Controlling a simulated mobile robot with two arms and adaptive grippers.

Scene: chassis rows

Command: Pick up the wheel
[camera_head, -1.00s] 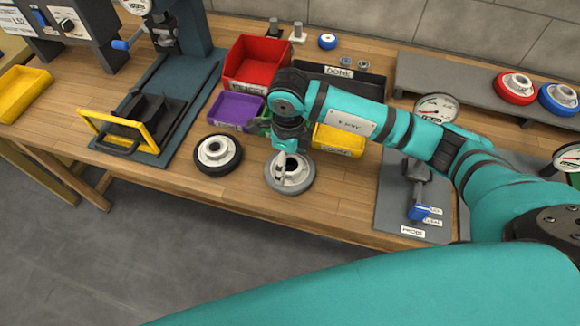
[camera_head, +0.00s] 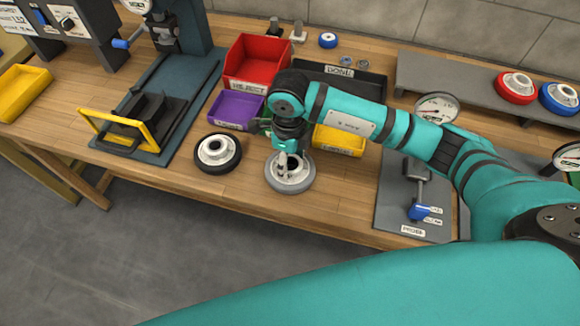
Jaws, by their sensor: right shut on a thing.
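A grey wheel (camera_head: 292,182) with a pale hub lies at the front middle of the wooden bench. My right gripper (camera_head: 284,168) reaches down over it from above, with its fingers at the hub, and is shut on it. The wrist hides part of the hub and the far rim. I cannot tell whether the wheel is clear of the bench top. A second wheel, black with a pale hub (camera_head: 217,151), lies flat just to the left. My left gripper is not in view.
A purple bin (camera_head: 235,110), a red bin (camera_head: 257,62), a black bin and a yellow bin (camera_head: 338,141) stand behind the gripper. A probe fixture (camera_head: 405,220) is at right, a press (camera_head: 165,110) at left. Red (camera_head: 516,88) and blue (camera_head: 560,98) wheels sit on the grey shelf.

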